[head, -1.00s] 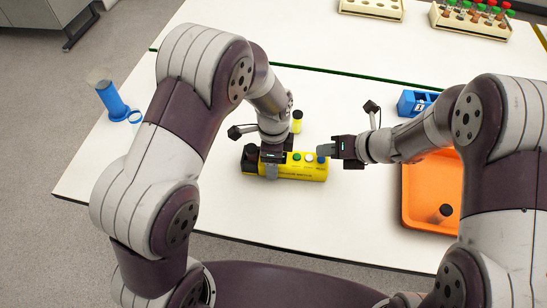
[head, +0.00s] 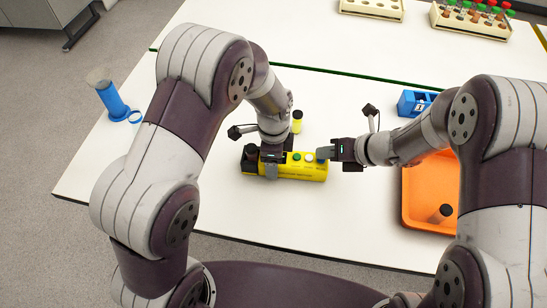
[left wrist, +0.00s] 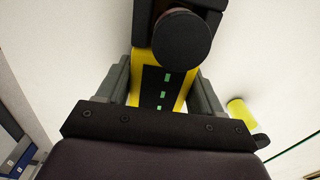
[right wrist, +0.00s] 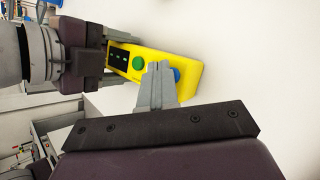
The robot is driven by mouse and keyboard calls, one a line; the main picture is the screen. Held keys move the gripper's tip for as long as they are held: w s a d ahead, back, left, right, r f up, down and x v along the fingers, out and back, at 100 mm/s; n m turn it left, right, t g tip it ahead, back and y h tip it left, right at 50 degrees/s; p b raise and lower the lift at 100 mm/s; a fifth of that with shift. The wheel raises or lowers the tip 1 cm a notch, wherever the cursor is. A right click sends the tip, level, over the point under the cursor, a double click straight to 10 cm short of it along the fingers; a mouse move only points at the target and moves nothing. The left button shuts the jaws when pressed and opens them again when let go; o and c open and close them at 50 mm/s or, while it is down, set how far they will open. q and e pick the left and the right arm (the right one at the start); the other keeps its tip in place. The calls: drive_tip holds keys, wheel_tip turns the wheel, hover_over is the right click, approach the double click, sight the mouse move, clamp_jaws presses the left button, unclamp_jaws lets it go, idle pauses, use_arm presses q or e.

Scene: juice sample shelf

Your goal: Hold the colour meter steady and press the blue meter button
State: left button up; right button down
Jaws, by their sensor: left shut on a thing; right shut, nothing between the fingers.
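The yellow colour meter (head: 308,173) lies flat on the white table, its dark round end at the left. My left gripper (head: 271,168) is shut across its body; in the left wrist view the fingers flank the dark display (left wrist: 157,88). My right gripper (head: 321,154) is shut and empty, its fingertips at the right end of the meter. The blue button (right wrist: 177,75) shows beside these fingertips in the right wrist view and is mostly hidden in the head view. I cannot tell whether they touch or press it. The green button (right wrist: 138,63) is uncovered.
A small yellow vial with a black cap (head: 297,123) stands just behind the meter. An orange tray (head: 408,218) is at the right, under my right arm. A blue cylinder (head: 112,102) stands at the left edge. The table in front is clear.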

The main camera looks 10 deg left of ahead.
sight(325, 162)
drive_tip(key=shift+r, duration=0.5)
wheel_tip(325, 162, up, 6)
idle(0.5)
idle(1.6)
use_arm(q)
drive_tip(key=o, duration=1.4)
